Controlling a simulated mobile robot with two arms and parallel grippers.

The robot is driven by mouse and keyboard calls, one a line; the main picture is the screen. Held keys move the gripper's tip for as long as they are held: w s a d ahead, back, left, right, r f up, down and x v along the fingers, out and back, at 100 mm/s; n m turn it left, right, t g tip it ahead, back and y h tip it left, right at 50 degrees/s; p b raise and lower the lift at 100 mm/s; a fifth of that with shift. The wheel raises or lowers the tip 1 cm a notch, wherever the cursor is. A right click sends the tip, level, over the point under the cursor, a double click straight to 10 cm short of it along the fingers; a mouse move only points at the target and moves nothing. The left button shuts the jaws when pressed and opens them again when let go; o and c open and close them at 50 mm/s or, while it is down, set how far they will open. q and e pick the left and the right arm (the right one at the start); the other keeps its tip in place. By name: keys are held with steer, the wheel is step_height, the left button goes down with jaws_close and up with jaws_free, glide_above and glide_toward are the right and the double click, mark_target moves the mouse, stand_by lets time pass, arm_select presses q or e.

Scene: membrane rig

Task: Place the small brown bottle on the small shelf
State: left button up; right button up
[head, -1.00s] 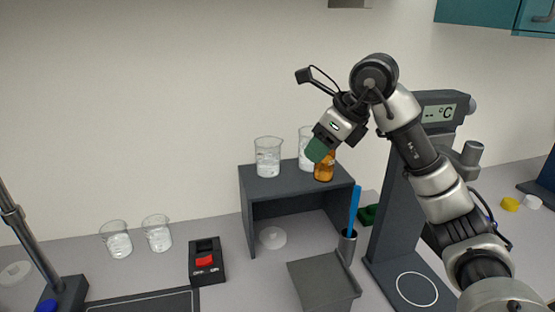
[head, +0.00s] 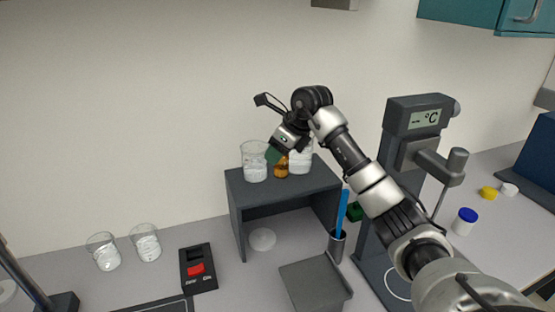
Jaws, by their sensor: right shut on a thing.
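The small brown bottle (head: 281,170) is at the top of the small dark grey shelf (head: 290,183), between two glass beakers. It looks upright; whether its base touches the shelf top I cannot tell. My right gripper (head: 278,157), with green fingers, is shut on the bottle's upper part from above and hides its top. My left gripper is not in view.
A beaker (head: 254,162) stands left of the bottle and another (head: 301,158) right of it, both very close. A stirrer stand with a °C display (head: 418,120) rises at right. Two beakers (head: 103,252) (head: 146,243) and a red-switch box (head: 198,269) stand at left.

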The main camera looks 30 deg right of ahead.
mark_target(278, 165)
step_height(278, 165, down, 3)
steer(key=shift+f+p, duration=0.15)
steer(key=shift+p, duration=0.6)
steer(key=shift+f, duration=0.25)
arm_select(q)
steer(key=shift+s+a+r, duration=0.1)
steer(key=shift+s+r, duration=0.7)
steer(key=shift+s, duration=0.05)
arm_select(e)
steer(key=shift+f, duration=0.15)
steer(key=o, duration=0.9)
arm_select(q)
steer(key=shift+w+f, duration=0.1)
arm_select(e)
steer(key=shift+o, duration=0.2)
